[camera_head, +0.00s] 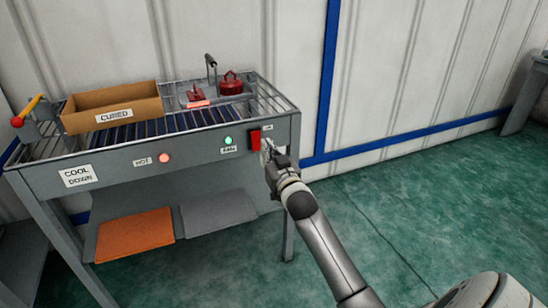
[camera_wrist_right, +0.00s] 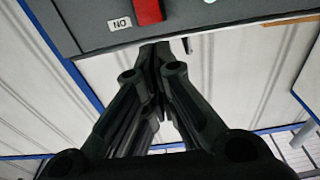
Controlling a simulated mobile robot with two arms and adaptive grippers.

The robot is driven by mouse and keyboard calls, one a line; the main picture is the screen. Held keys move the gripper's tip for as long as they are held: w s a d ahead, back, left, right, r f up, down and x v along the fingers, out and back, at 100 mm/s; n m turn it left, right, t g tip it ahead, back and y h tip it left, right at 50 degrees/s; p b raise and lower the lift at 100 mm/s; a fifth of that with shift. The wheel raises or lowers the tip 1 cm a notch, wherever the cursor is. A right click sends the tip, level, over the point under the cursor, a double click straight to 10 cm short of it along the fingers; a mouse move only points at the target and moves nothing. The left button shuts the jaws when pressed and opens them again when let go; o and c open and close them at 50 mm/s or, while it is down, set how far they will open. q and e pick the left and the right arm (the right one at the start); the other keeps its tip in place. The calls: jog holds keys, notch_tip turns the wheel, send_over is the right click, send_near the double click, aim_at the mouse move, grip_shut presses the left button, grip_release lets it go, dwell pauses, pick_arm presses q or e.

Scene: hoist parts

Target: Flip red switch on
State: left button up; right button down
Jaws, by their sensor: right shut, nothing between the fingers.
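The red switch (camera_head: 254,139) is on the right end of the grey cool-down table's front panel. It also shows in the right wrist view (camera_wrist_right: 148,12), at the top, beside a white label (camera_wrist_right: 119,23) that appears to read ON. My right gripper (camera_head: 267,148) is shut and empty, just right of and slightly below the switch in the head view. In the right wrist view its closed fingertips (camera_wrist_right: 154,50) point at the panel edge just below the switch. I cannot tell whether they touch it. My left gripper is not in view.
The table (camera_head: 110,158) carries a brown CURED box (camera_head: 112,105) and red parts (camera_head: 231,84) on its rack. Orange (camera_head: 135,235) and grey mats lie on the lower shelf. Green floor at right is clear.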

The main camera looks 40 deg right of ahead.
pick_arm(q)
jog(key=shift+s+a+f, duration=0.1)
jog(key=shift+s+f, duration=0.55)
pick_arm(e)
jog(key=shift+r+v, duration=0.15)
jog(key=shift+v, duration=0.65)
jog(key=shift+r+v, duration=0.15)
jog(key=shift+v, duration=0.65)
jog(key=shift+r+v, duration=0.2)
jog(key=shift+v, duration=0.6)
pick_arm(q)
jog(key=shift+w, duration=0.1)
pick_arm(e)
jog(key=shift+f, duration=0.15)
